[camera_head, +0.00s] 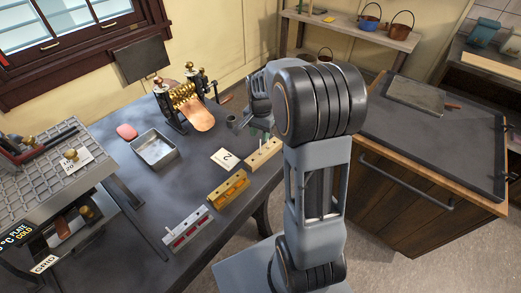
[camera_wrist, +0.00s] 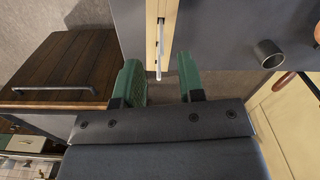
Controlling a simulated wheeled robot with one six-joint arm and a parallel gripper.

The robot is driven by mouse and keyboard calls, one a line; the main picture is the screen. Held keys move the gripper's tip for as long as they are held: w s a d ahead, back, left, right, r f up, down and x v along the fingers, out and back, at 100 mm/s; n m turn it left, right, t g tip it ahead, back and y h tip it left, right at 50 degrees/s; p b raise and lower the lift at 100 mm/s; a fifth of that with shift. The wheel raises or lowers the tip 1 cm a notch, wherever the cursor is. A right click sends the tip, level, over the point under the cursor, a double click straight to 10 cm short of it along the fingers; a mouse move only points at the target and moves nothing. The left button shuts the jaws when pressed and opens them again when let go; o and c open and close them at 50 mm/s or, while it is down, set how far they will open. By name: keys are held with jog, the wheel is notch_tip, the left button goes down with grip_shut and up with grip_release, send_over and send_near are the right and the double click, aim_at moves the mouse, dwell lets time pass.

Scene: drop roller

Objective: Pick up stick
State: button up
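A thin pale stick (camera_wrist: 158,62) shows in the wrist view at the light wooden block (camera_wrist: 152,28), its end projecting toward me. My gripper (camera_wrist: 158,78) has two green fingers spread apart, one on each side of the stick's line. Neither finger appears to touch it, and the gap looks empty apart from the stick's end. In the head view the light wooden block (camera_head: 266,157) is on the dark table beside my arm. My gripper (camera_head: 258,108) is mostly hidden there behind my arm, and the stick is hard to make out.
A yellow block (camera_head: 229,189) and a grey block (camera_head: 186,231) stand along the table's front. A number card (camera_head: 225,158), a metal tray (camera_head: 155,150) and a brass roller machine (camera_head: 188,100) stand behind. A small cup (camera_wrist: 268,53) is right of my gripper. A wooden cabinet (camera_head: 412,190) stands right.

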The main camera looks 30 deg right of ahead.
jog(key=shift+w+f+p, duration=0.1)
jog(key=shift+f+p, duration=0.25)
jog(key=shift+f, duration=3.15)
grip_shut()
